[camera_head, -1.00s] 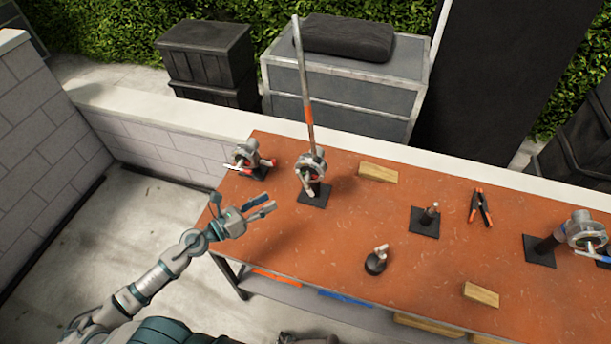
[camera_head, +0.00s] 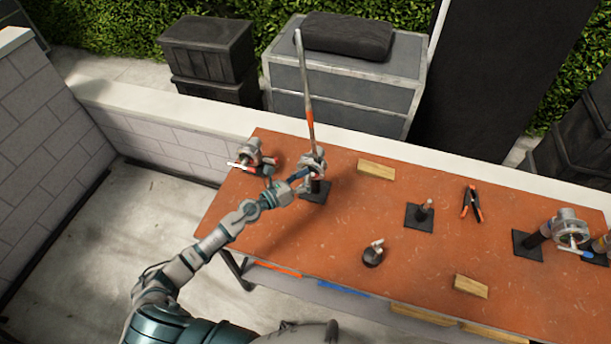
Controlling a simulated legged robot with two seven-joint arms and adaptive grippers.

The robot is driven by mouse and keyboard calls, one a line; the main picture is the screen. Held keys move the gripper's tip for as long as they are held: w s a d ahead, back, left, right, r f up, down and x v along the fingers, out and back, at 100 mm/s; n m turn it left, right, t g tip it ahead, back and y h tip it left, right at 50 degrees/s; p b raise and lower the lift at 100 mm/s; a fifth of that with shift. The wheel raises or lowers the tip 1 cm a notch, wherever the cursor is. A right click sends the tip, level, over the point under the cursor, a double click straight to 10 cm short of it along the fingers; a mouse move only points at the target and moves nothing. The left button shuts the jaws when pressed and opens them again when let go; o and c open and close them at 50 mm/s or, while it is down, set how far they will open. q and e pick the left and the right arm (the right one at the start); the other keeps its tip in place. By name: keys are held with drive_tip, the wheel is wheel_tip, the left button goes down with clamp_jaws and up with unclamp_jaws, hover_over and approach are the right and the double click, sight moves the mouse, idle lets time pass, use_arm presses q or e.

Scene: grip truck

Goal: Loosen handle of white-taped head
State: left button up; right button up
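A round grip head (camera_head: 248,151) sits at the table's back left corner; its handle (camera_head: 238,165) has a white end pointing left. A second grip head (camera_head: 314,160) stands on a black base plate to its right, with a tall pole bearing an orange band (camera_head: 309,116) rising from it. My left gripper (camera_head: 285,172) is at the second head, its fingers spread. One finger is left of that head, towards the first head. The others overlap the second head's front and partly hide its handle. I cannot tell whether they touch. My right gripper is not in view.
A low wall (camera_head: 180,130) runs behind.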

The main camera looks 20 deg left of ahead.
use_arm(q)
drive_tip(key=shift+w+f, duration=0.15)
drive_tip(key=shift+o, duration=0.3)
drive_tip(key=shift+w+a, duration=0.1)
drive_tip(key=shift+a+f, duration=0.1)
drive_tip(key=shift+a, duration=0.3)
drive_tip(key=c, duration=0.4)
drive_tip(key=shift+w+a+f, duration=0.15)
drive_tip(key=shift+a, duration=0.65)
clamp_jaws()
drive_tip(key=shift+o, duration=0.8)
unclamp_jaws()
drive_tip(key=shift+a, duration=0.2)
drive_tip(key=shift+o, duration=0.9)
drive_tip(key=shift+a, duration=0.1)
drive_tip(key=shift+d, duration=1.25)
drive_tip(key=shift+a, duration=0.85)
drive_tip(key=v, duration=1.2)
drive_tip(key=shift+a, duration=0.2)
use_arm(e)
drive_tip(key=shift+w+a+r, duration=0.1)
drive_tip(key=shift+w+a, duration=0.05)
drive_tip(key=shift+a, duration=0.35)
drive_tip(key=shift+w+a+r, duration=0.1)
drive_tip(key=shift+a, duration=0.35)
